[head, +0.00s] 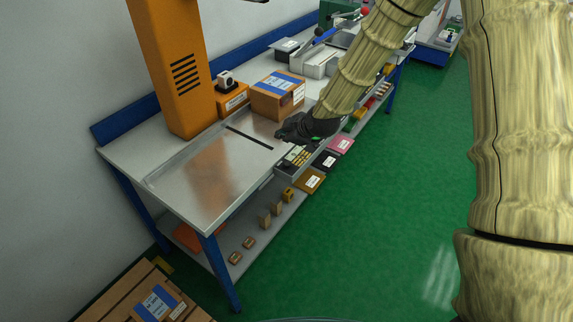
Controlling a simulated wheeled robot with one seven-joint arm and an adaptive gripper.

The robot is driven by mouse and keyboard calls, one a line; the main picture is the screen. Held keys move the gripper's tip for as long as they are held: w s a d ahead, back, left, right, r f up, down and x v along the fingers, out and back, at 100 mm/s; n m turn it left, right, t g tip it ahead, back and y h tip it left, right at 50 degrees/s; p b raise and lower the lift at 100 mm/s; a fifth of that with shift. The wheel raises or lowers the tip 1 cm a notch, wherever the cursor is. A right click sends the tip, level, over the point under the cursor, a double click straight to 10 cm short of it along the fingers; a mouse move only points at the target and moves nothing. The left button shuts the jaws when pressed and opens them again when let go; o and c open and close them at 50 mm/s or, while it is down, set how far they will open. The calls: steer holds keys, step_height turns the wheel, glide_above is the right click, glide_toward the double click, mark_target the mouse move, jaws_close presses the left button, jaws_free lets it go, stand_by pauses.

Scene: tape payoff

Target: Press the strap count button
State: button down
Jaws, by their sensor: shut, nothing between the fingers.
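My gripper (288,131) is black with small green parts. It is shut and empty, over the front edge of the bench near the middle of the picture. Just below and right of it, a grey panel or tray (296,156) with small yellowish pieces sits at the bench front; the gripper and arm hide part of it. An orange box (233,100) with a white label and a black and white piece on top stands further back. I cannot tell which of these carries the strap count button; the labels are too small to read.
A taped cardboard carton (279,95) stands on the bench behind my gripper. A tall orange column (172,65) rises at the back left. The steel bench top (205,190) is bare at the front left. Small boxes lie on the lower shelf (258,205). The green floor (380,220) is clear.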

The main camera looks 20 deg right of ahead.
mark_target(285, 165)
steer(key=shift+f+b, duration=2.4)
steer(key=shift+f, duration=1.9)
steer(key=shift+f, duration=0.1)
steer(key=shift+f+b, duration=0.3)
steer(key=shift+f+b, duration=0.3)
steer(key=shift+f, duration=0.25)
steer(key=shift+r, duration=0.1)
steer(key=shift+r+p, duration=0.55)
steer(key=shift+r, duration=0.35)
steer(key=shift+r+p, duration=1.5)
steer(key=shift+r, duration=1)
